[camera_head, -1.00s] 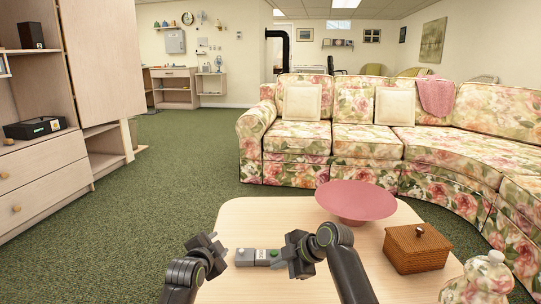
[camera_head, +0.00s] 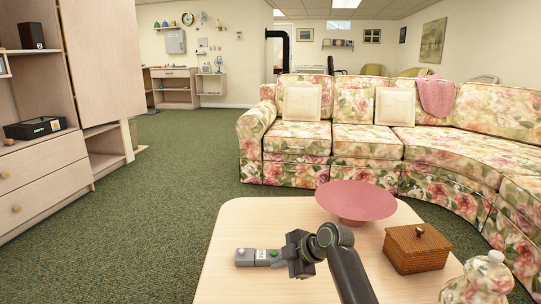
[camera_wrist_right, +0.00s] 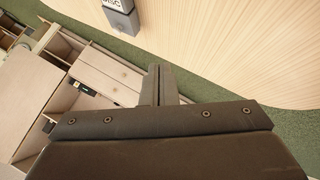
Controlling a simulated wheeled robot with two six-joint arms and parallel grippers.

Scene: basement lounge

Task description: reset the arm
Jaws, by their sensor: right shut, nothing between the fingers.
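The grey device (camera_wrist_right: 120,14) shows at the top of that view, apart from the fingers. My left gripper and arm are not in the head view.
Wooden cabinets (camera_head: 45,165) stand at left. Green carpet between is clear.

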